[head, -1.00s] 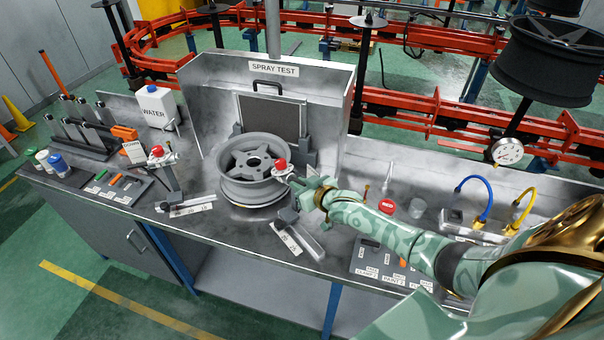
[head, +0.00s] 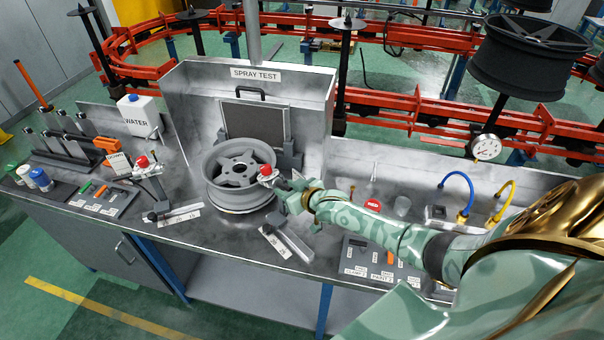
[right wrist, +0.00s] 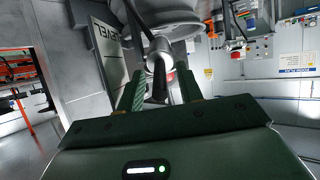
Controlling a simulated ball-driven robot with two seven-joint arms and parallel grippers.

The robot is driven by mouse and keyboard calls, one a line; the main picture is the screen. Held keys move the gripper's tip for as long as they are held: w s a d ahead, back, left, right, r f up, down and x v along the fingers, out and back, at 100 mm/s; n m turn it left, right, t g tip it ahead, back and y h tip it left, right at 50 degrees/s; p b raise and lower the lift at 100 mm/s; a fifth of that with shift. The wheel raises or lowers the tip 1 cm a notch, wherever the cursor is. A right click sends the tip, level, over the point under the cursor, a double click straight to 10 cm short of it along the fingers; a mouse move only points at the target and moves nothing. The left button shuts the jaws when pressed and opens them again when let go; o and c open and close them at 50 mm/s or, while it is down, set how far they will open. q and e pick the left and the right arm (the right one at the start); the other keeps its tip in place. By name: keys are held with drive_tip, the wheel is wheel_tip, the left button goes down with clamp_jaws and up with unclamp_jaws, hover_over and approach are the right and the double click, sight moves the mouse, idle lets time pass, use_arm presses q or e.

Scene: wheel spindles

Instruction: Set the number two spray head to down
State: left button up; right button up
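Two spray heads with red knobs stand on posts at the wheel. The right spray head (head: 268,172) is at the wheel's right side. The left spray head (head: 143,163) is to the wheel's left. Their numbers are too small to read. My right gripper (head: 282,184) is right beside the right spray head. A plate (right wrist: 108,50) there seems to read LEVEL. My left gripper is not in view.
A grey wheel (head: 240,172) lies in front of the SPRAY TEST panel (head: 256,75). Slotted base plates (head: 286,243) lie on the bench. Blue and yellow hoses (head: 462,181) are at right.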

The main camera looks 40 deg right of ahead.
drive_tip(key=p+v, duration=0.1)
drive_tip(key=v, duration=1.4)
drive_tip(key=shift+s+r+p, duration=0.15)
drive_tip(key=shift+p, duration=0.15)
drive_tip(key=s+a+r+n+g+h, duration=0.3)
drive_tip(key=s, duration=0.4)
drive_tip(key=s+a+r+n+g+h, duration=0.2)
drive_tip(key=s+r+n+g+h, duration=0.1)
drive_tip(key=s, duration=0.4)
drive_tip(key=s+a+f+m+g+y+b, duration=0.2)
drive_tip(key=f+b, duration=0.5)
drive_tip(key=f, duration=1.5)
drive_tip(key=s+a+f+n+g+y+b, duration=0.1)
drive_tip(key=s+a+f+b, duration=0.45)
drive_tip(key=f, duration=1.55)
drive_tip(key=s+d+f+m+g+y+b, duration=0.1)
drive_tip(key=s+f+b, duration=0.5)
drive_tip(key=f, duration=0.5)
drive_tip(key=s+d+f+m+g+b, duration=0.1)
drive_tip(key=s+f+b, duration=0.4)
drive_tip(key=s+f, duration=0.6)
drive_tip(key=shift+d+f+m+g+y+b, duration=0.4)
drive_tip(key=shift+d+f+g, duration=0.1)
drive_tip(key=shift+f, duration=0.3)
